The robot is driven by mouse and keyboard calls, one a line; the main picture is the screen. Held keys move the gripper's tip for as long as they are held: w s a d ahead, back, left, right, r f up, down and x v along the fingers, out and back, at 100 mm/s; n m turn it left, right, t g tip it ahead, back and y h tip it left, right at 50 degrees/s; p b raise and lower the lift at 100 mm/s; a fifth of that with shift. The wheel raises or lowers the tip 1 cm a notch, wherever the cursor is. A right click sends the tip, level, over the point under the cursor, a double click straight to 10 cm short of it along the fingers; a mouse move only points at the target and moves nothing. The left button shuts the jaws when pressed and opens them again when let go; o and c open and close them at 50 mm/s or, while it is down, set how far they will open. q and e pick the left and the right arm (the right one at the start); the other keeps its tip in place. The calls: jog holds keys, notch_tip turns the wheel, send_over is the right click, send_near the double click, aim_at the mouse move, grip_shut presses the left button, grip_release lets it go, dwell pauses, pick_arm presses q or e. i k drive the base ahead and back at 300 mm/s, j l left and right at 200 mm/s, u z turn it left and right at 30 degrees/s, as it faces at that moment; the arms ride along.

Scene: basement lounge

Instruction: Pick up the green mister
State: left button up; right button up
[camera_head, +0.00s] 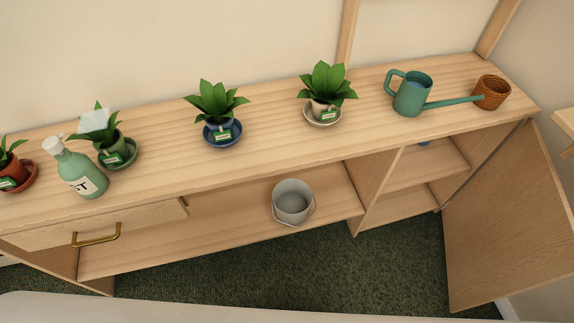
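The green mister (80,174) is a pale green bottle with a white spray head and a white label with dark letters. It stands at the left on the wooden counter (270,151). It is in front of the potted plants, between the red pot and the green pot. Neither of my grippers shows in the head view.
Plants in a red pot (14,172), green pot (113,146), blue pot (222,131) and pale pot (322,110) line the counter. A teal watering can (411,97) and wicker basket (491,92) stand right. A grey bucket (292,203) sits below; a cabinet door (507,220) hangs open.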

aim_at(77, 170)
jog(key=u, duration=0.4)
jog(key=j+u, duration=0.1)
jog(key=u, duration=0.7)
jog(key=i+u, duration=0.1)
jog(key=u, duration=0.3)
